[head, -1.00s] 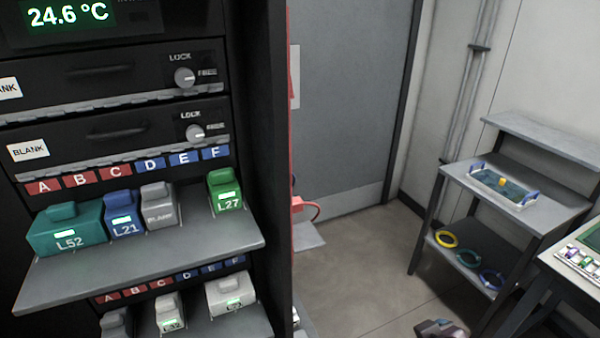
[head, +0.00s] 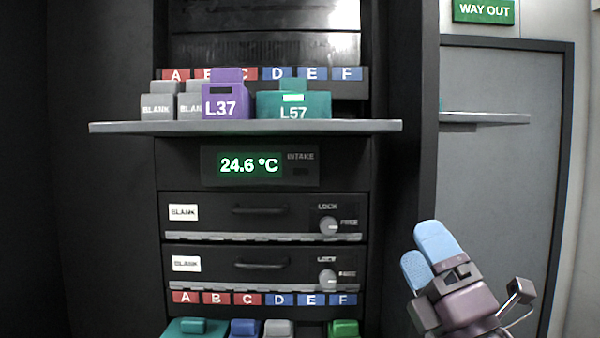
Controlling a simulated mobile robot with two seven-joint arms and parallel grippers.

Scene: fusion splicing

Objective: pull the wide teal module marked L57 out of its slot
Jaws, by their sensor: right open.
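The wide teal module marked L57 (head: 310,105) sits on the upper shelf (head: 240,127) of the rack, below slot labels D and E. It has a raised block on top and a lit white patch on its front. My right gripper (head: 426,256) is at the lower right, in front of the rack's right side and the door. It is open and empty, its blue fingertips pointing up and left. It is apart from the module, below and to the right of it. My left gripper is not in view.
The purple module L37 (head: 225,100) stands just left of L57, with grey BLANK modules (head: 157,107) further left. The space right of L57, under F, looks free. The rack's dark right side wall (head: 408,180) stands between the shelf and the door (head: 500,190).

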